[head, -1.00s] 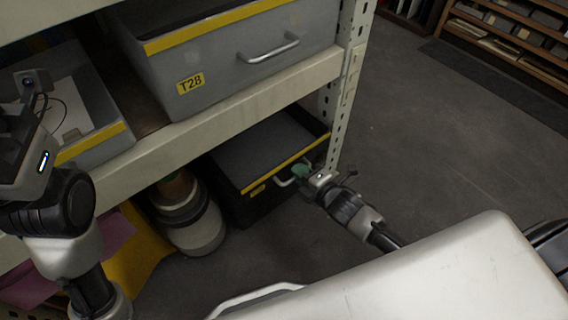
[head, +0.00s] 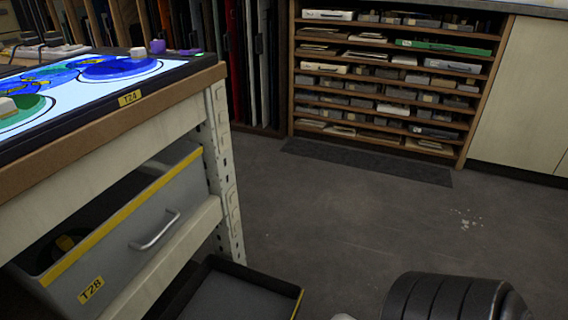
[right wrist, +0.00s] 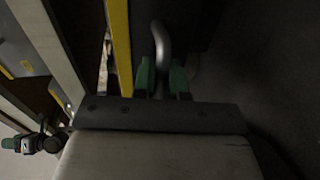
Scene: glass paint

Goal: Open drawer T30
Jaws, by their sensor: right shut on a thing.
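The lowest drawer (head: 232,298) sticks out past the shelf post at the bottom of the head view. It has a dark rim, a grey inside that looks empty and a yellow strip on its front edge. Its label is not readable. In the right wrist view, my right gripper (right wrist: 162,82) has its green fingers shut on a curved metal handle (right wrist: 160,42), beside a yellow strip (right wrist: 119,45). In the head view this gripper is out of frame, and only part of my right arm shows at the bottom right.
Drawer T28 (head: 150,215), grey with a yellow strip, stands partly open above. The rack post (head: 222,165) rises beside it. A worktop marked T24 (head: 130,98) holds a lit panel with blue and green pieces.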

